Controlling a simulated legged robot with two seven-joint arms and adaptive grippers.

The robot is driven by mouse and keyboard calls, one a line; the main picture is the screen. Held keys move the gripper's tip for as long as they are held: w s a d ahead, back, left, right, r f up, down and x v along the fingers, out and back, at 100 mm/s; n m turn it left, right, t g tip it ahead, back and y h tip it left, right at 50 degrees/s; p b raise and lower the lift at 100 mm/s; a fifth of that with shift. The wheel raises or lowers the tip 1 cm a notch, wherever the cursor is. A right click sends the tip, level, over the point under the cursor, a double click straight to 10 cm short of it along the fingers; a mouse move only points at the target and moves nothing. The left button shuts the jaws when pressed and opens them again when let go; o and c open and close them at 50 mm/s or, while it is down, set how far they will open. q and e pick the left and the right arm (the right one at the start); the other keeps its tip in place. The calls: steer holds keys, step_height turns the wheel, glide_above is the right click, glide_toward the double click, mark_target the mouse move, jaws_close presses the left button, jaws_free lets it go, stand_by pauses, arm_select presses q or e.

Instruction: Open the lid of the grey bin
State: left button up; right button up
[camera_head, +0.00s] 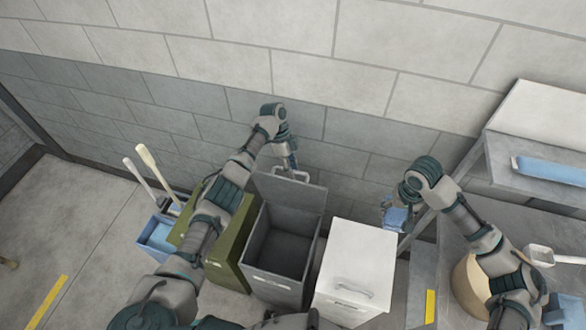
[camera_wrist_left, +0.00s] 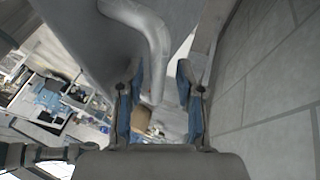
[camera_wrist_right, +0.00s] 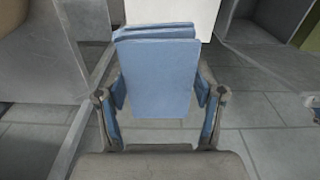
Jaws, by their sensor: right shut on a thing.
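The grey bin (camera_head: 279,250) stands in the middle of the head view between a green bin and a white bin. Its lid (camera_head: 290,192) is raised and leans back toward the wall, so the empty-looking inside shows. My left gripper (camera_head: 291,160) is at the lid's handle (camera_head: 291,175). In the left wrist view my left gripper (camera_wrist_left: 158,75) has its fingers apart, and the bent handle (camera_wrist_left: 152,40) runs between or just beyond them. My right gripper (camera_head: 393,213) is shut on a folded blue cloth (camera_wrist_right: 160,75), held to the right of the white bin.
The green bin (camera_head: 232,250) is partly behind my left arm. The white bin (camera_head: 355,268) has its lid shut. A blue bucket (camera_head: 158,236) with handled tools stands at the left. A grey shelf unit (camera_head: 520,190) is at the right. A block wall is close behind the bins.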

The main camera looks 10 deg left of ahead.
steer(key=shift+w+a, duration=0.15)
arm_select(q)
steer(key=shift+w+a+r, duration=0.1)
steer(key=shift+w+r, duration=0.05)
steer(key=shift+r, duration=0.35)
arm_select(e)
steer(key=shift+r, duration=0.1)
arm_select(q)
step_height(320, 180, up, 9)
steer(key=shift+w, duration=0.2)
arm_select(e)
steer(key=shift+s, duration=0.2)
